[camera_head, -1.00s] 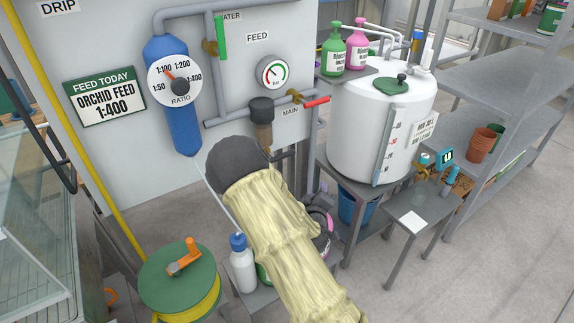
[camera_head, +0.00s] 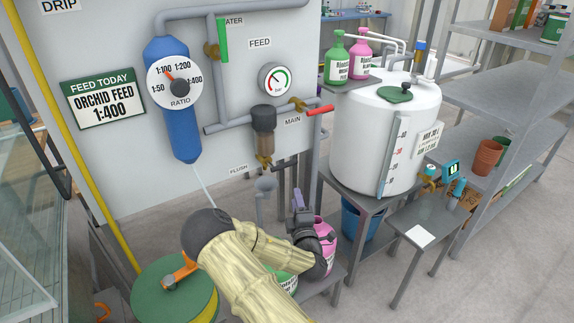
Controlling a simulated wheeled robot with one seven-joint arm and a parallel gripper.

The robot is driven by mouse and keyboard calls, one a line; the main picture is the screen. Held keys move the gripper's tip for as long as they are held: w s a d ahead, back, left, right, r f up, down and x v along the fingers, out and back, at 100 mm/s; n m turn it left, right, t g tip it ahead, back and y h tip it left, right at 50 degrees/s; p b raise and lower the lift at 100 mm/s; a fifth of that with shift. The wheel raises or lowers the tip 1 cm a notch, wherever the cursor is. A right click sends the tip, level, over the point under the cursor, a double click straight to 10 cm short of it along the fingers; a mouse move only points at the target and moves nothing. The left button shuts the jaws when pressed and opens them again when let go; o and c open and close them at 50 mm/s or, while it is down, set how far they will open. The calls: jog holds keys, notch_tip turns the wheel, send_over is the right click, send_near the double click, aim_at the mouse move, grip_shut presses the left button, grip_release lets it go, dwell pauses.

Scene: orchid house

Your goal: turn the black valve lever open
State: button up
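The flush valve (camera_head: 263,161) is a small brass fitting below the clear-bowled filter (camera_head: 264,132), beside the FLUSH label. A small dark piece on it looks like the black lever, but it is too small for me to tell its angle. A grey funnel-shaped drain (camera_head: 265,185) stands under the valve. My gripper (camera_head: 298,197) is dark and points upward, below and to the right of the valve, apart from it. It is seen small and partly from behind, so its finger gap is unclear.
A red-handled valve (camera_head: 319,109) marks the MAIN pipe above right, and a green handle (camera_head: 223,40) is on the water pipe. A pink jug (camera_head: 325,238) stands close to my gripper. The white tank (camera_head: 365,140) is to the right. A hose reel (camera_head: 150,285) is lower left.

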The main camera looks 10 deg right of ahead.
aim_at(289, 162)
jog(key=w+r, duration=0.1)
jog(key=w, duration=0.4)
jog(key=w+r, duration=0.1)
jog(key=w, duration=0.4)
jog(key=w+r, duration=0.1)
jog(key=w, duration=0.4)
jog(key=shift+w+d, duration=0.2)
jog(key=shift+d, duration=0.1)
grip_shut()
